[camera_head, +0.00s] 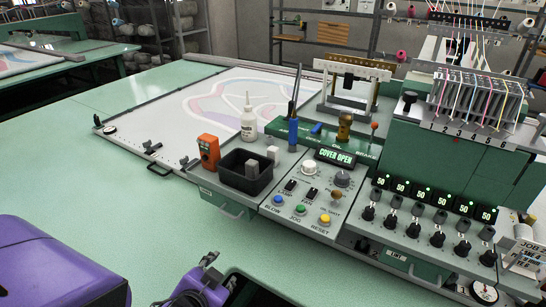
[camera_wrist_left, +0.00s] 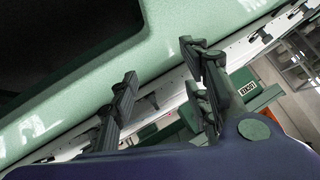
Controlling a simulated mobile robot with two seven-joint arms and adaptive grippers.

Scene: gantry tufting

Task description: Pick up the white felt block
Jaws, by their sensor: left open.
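A small white block (camera_head: 272,153) stands upright at the right rear of a black open bin (camera_head: 232,182) on the grey console tray; it looks like the felt block. A greyer block (camera_head: 252,167) sits inside the bin. My left gripper (camera_head: 208,268) is low in the head view, in front of the console and well apart from both blocks. In the left wrist view its two dark fingers (camera_wrist_left: 158,62) are spread, with nothing between them. That view shows no white block. My right gripper is not in view.
An orange device (camera_head: 208,150) and a white bottle (camera_head: 248,120) stand close to the bin. A blue-handled tool (camera_head: 293,128) rises behind the white block. Knobs and buttons cover the control panel (camera_head: 290,208) at right. The green tabletop (camera_head: 110,200) at left is mostly clear.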

